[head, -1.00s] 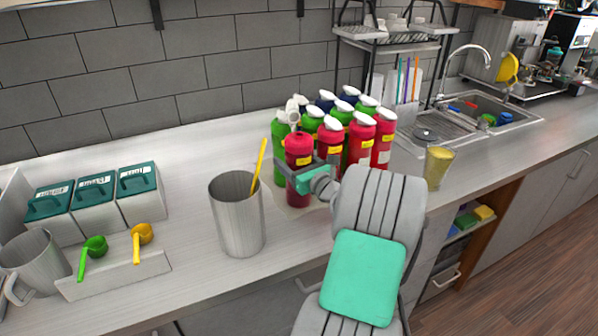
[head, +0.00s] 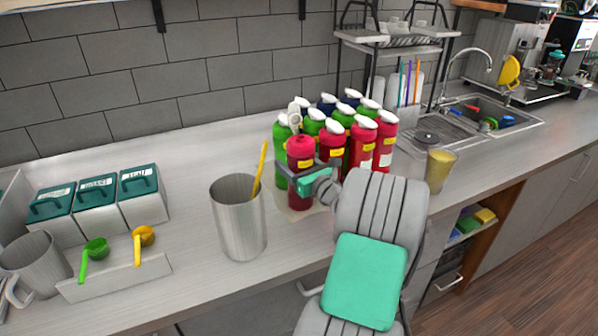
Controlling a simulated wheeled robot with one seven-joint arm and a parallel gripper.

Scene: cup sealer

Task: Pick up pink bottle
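Several bottles stand in a close group on the counter, in pinkish red, green and dark blue, most with white tops. The front-left pinkish-red bottle (head: 300,148) stands upright with a yellow label; a white pump-like top shows just behind its red top. My gripper (head: 299,184) reaches in from the right at mid-height of this bottle, with its fingers around the body. Whether the fingers press on it is not clear. Other pinkish-red bottles (head: 384,145) stand to the right with white tops. My gripper and arm hide the lower parts of some bottles.
A metal cup (head: 238,225) with a yellow stick stands left of my gripper. A glass of yellow contents (head: 439,170) is to the right. Green-lidded containers (head: 141,195), scoops and a metal pitcher (head: 33,265) are at left. A sink (head: 495,115) lies at right.

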